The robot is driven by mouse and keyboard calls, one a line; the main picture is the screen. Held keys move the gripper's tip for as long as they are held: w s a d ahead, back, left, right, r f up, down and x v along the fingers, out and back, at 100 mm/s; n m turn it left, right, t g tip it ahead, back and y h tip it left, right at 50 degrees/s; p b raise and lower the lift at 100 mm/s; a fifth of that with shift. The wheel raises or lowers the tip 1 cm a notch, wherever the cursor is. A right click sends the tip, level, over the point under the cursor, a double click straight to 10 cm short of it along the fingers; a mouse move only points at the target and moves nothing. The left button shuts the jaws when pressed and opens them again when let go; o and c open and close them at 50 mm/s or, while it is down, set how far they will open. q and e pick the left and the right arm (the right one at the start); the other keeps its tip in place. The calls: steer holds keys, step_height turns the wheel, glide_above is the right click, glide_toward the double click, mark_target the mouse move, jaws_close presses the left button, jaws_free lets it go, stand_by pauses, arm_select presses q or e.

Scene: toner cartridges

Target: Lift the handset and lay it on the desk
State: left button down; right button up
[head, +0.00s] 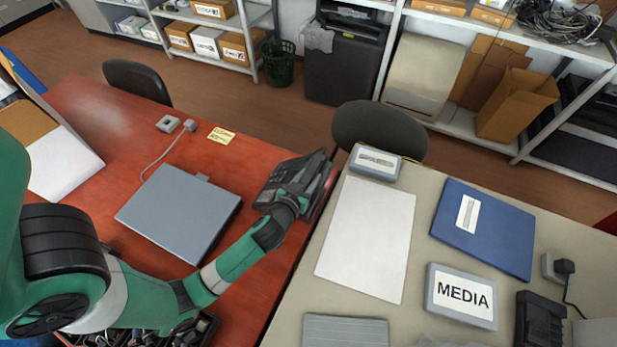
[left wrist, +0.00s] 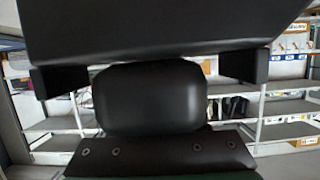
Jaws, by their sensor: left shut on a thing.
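A dark desk phone (head: 283,174) sits at the right edge of the red desk (head: 92,110) in the head view. Its black handset (head: 322,183) lies along the phone's right side. My left gripper (head: 305,198) is over the phone's right part and is shut on the handset; the arm's end hides part of the phone. I cannot tell whether the handset is clear of its cradle. In the left wrist view, a large dark shape, seemingly the handset (left wrist: 150,35), fills the top between two dark fingers. My right gripper is not in view.
A grey flat box (head: 180,213) lies on the red desk, with a cable and a yellow note (head: 221,135) behind it. The beige desk (head: 420,225) to the right holds a white sheet (head: 366,237), a blue binder (head: 484,227) and a MEDIA box (head: 461,296). Chairs stand behind.

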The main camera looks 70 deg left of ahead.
mark_target(308, 175)
arm_select(q)
steer(key=shift+r, duration=0.5)
step_height(308, 175, up, 3)
steer(key=shift+f+p, duration=0.1)
steer(key=shift+p, duration=0.8)
steer(key=s+r, duration=0.1)
steer(key=s+d+r+p, duration=0.1)
steer(key=r, duration=0.1)
steer(key=s+r+p, duration=0.1)
steer(key=shift+s+d+r, duration=0.1)
steer(key=shift+d+r, duration=0.05)
steer(key=shift+d, duration=0.2)
steer(key=s+d+r+p, duration=0.1)
steer(key=s+d+r, duration=0.3)
steer(key=s, duration=0.5)
steer(key=shift+s+d+r+p, duration=0.2)
steer(key=shift+d+r+p, duration=0.05)
steer(key=shift+r+p, duration=0.2)
